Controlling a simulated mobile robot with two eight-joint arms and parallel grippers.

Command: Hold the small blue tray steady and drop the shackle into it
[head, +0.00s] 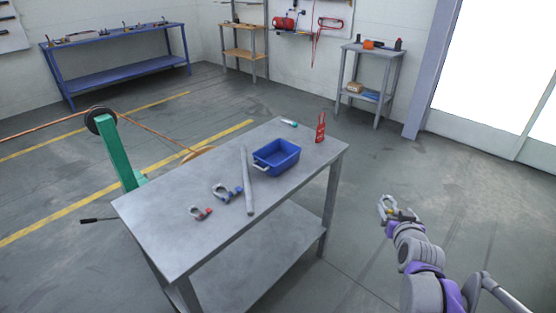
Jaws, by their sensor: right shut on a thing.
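My right gripper (398,213) is to the right of the table, over the floor. It is shut on a grey shackle (383,202) with a bit of yellow on it. The gripper is well apart from the tray. My left gripper is not in view, and nothing holds the tray.
On the table (165,235) lie a blue-pinned shackle (221,190), a red-pinned shackle (197,212), a grey bar (247,185) left of the tray and a teal item (289,122). A red tag-like item (320,128) stands at the right edge. Floor right of the table is clear.

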